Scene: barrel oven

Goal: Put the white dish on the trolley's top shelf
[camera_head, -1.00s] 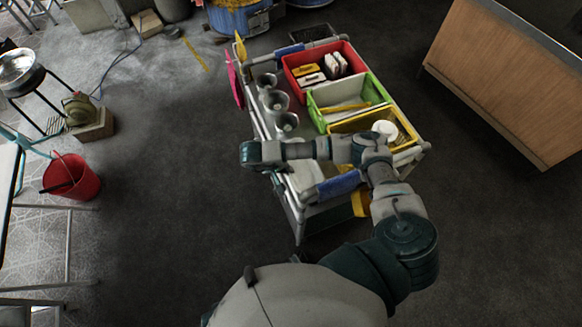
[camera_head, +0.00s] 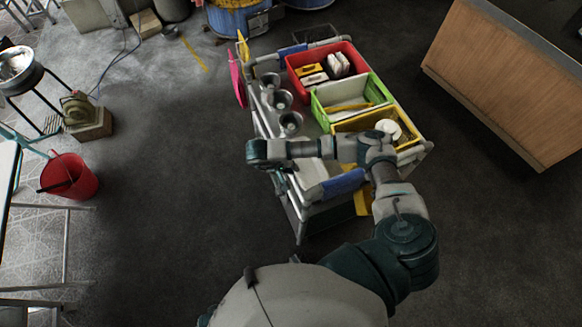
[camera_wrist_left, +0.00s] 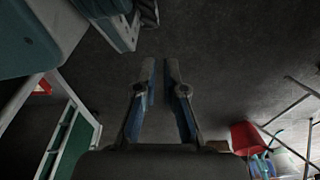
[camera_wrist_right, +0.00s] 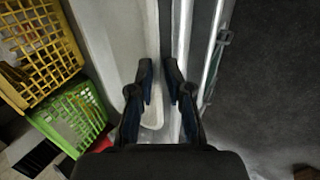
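The trolley (camera_head: 299,222) stands ahead, its top shelf carrying bins and metal cups. A pale, dish-like shape (camera_head: 309,173) shows at its near end, partly behind my right forearm. In the right wrist view, a long white shape with a rounded end (camera_wrist_right: 152,117) lies beside and below the fingers; I cannot tell for sure that it is the white dish. My right gripper (camera_wrist_right: 159,72) points down over the trolley's edge, its fingers apart with no clear grip; in the head view it is mostly hidden. My left gripper (camera_wrist_left: 160,72) is open and empty over bare floor.
Red (camera_head: 351,57), green (camera_head: 378,88) and yellow (camera_head: 418,134) bins fill the shelf's right side, with several metal cups (camera_head: 281,98) on the left. A wooden counter (camera_head: 500,80) stands right, a red bucket (camera_head: 75,178) left. Floor between is clear.

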